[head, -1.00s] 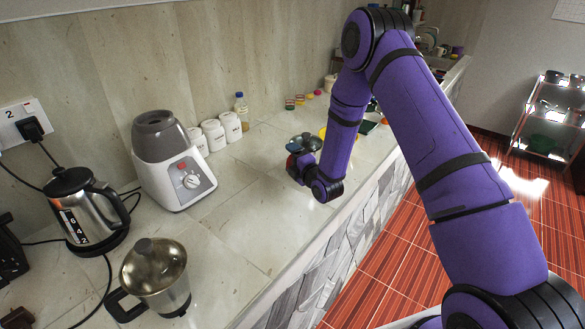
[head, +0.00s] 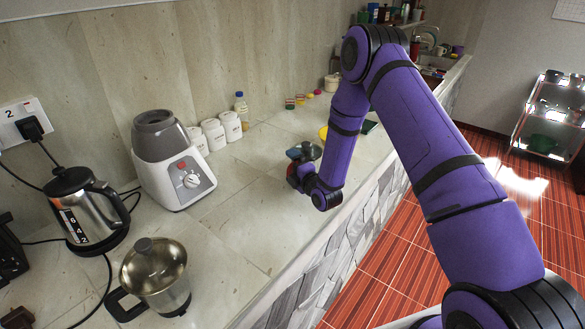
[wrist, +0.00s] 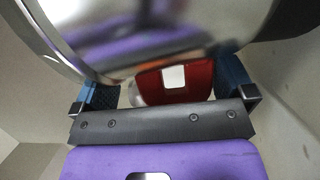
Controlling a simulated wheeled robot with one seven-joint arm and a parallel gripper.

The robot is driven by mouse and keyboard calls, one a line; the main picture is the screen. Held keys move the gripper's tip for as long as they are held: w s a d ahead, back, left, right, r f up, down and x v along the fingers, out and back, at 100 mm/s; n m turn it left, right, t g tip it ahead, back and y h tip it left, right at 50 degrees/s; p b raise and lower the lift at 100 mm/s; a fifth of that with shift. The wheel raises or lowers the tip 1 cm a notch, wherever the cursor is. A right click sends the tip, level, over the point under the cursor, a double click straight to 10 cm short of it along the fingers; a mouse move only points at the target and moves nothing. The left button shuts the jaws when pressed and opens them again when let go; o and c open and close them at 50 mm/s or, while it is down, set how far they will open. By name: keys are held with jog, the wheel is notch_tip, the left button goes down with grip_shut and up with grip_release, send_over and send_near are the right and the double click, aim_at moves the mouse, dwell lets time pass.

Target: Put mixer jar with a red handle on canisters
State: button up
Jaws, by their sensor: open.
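Three white canisters (head: 214,134) stand in a row against the wall, right of the mixer base. A shiny steel jar (wrist: 140,45) fills the top of the wrist view, very close to my gripper. Its red handle (wrist: 190,78) with a white patch lies between the two blue fingers of my open gripper (wrist: 165,88). I cannot tell whether the fingers touch the handle. In the head view my gripper (head: 300,172) is low over the counter, right of the canisters. My wrist and forearm hide much of the jar there.
A grey-and-white mixer base (head: 178,165) and a steel kettle (head: 85,210) stand at left. Another steel jar with a black handle (head: 155,275) stands at front left. A bottle (head: 241,110) is behind the canisters. The counter before the canisters is clear.

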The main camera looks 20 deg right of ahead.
jog(key=v, duration=1.2)
notch_tip(320, 180, up, 19)
jog(key=w+d+m+g+h, duration=0.2)
jog(key=d+m+g+h, duration=0.15)
jog(key=m, duration=0.35)
jog(key=s+d+r+m+g+h, duration=0.15)
jog(key=s+r+m+g, duration=0.35)
jog(key=s+r, duration=0.6)
jog(key=s+r+m+g, duration=0.1)
jog(key=s+r+m, duration=0.2)
jog(key=s, duration=0.9)
jog(key=s+r+m+g, duration=0.2)
jog(key=s+r+m, duration=0.2)
jog(key=s, duration=0.9)
jog(key=m, duration=0.2)
jog(key=shift+s+a+r+m+h, duration=0.25)
jog(key=shift+a+m+h, duration=0.05)
jog(key=shift+m, duration=0.1)
